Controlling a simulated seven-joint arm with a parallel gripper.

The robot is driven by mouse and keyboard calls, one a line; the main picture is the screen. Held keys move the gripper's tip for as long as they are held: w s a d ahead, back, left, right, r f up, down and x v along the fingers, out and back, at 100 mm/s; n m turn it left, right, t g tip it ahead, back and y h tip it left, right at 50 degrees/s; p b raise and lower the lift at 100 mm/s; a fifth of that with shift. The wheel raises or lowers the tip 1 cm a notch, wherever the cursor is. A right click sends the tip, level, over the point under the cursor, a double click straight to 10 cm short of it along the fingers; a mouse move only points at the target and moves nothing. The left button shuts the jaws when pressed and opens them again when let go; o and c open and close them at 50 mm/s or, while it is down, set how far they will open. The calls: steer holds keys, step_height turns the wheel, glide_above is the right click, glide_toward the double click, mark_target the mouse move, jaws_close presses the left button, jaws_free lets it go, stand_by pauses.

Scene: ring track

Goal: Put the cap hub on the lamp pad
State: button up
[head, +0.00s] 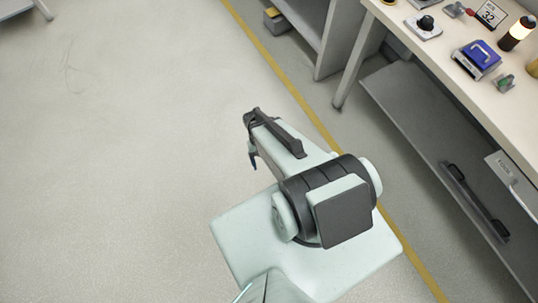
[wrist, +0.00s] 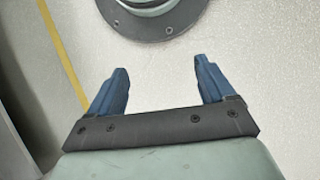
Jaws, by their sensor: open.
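My gripper shows in the wrist view (wrist: 161,68) with its two blue fingers wide apart and nothing between them. In the head view a blue fingertip of my gripper (head: 253,157) hangs over bare floor, well left of the workbench. I cannot tell for sure which bench item is the cap hub or the lamp pad. A dark cylinder with a glowing band (head: 516,33) stands at the bench's upper right. A black knob on a pale plate (head: 424,25) sits toward the bench's left end. My gripper is far from all of these.
The workbench (head: 450,60) also holds a blue box with a handle (head: 477,57), a small green-topped part (head: 504,83) and a sign reading 32 (head: 490,13). A grey shelf (head: 415,110) lies below. A yellow line (head: 290,85) crosses the floor; the floor at left is clear.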

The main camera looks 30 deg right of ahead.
steer(key=s+a+n+g, duration=0.1)
steer(key=s+a, duration=0.3)
steer(key=s, duration=0.6)
steer(key=shift+s+f+n+h, duration=0.3)
steer(key=shift+n+h, duration=0.1)
steer(key=shift+n, duration=0.4)
stand_by(0.9)
